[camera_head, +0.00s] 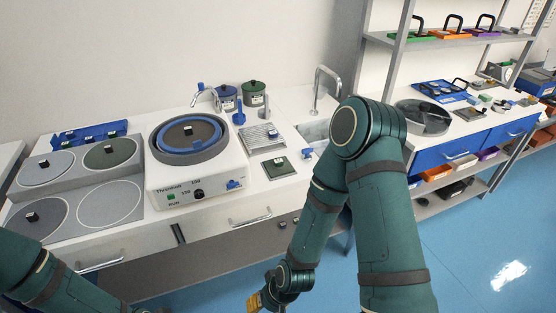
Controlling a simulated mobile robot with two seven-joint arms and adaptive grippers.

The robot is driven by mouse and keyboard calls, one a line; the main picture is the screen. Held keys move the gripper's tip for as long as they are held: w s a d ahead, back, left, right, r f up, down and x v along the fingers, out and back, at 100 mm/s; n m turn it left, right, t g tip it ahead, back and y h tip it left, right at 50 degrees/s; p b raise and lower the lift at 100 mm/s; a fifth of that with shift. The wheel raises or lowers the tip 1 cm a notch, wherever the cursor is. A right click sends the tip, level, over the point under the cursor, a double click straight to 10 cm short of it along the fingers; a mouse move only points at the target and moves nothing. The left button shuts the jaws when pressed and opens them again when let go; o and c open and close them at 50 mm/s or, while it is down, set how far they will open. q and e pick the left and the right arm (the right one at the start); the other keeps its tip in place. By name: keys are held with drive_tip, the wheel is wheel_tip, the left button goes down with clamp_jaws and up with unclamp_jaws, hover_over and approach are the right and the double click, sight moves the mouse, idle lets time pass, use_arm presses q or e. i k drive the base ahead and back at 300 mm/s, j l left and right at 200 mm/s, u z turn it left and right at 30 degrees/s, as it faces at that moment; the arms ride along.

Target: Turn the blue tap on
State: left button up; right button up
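A curved metal tap (212,98) with a blue handle (201,86) stands behind the round polishing wheel (187,142) on the white bench. Its spout arches over the back of the wheel. I cannot tell from its handle whether it is on, and no water shows. My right arm hangs down in front of the bench. Its gripper (264,301) is at the bottom edge, low and far from the tap, partly cut off, with a yellowish part showing. My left arm shows at the bottom left, and its gripper is out of view.
Blue (226,98) and green (253,93) lidded pots stand right of the tap, with a small blue bottle (239,117) in front. A tall plain faucet (322,88) stands at the sink. The blue floor (470,250) is clear at right.

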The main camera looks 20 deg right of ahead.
sight(306, 151)
drive_tip(key=z, duration=1.15)
